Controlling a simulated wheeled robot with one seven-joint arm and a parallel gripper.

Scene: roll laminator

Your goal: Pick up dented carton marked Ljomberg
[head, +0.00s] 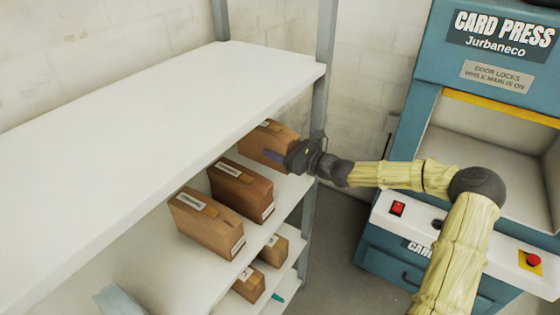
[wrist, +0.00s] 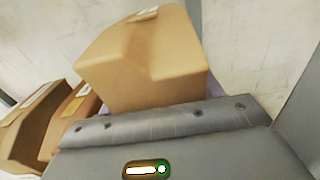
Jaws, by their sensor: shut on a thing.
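A brown carton (head: 270,137) with a white label is at the far right end of the shelf below the top board. My gripper (head: 282,158) is at its right end, shut on it, with a bluish finger along its near side. In the wrist view the same carton (wrist: 145,62) fills the middle beyond the grey gripper body and looks tilted, with an uneven, sunken-looking top edge. Its label is too small and blurred to read, so I cannot tell whether it says Ljomberg. I cannot tell whether its underside touches the shelf.
A darker carton (head: 241,190) and a lighter one (head: 207,222) stand on the same shelf, nearer. Smaller cartons (head: 250,284) sit on a lower shelf. The white top board (head: 150,110) overhangs, and a grey post (head: 320,85) stands close to my gripper. A blue card press (head: 400,225) is right.

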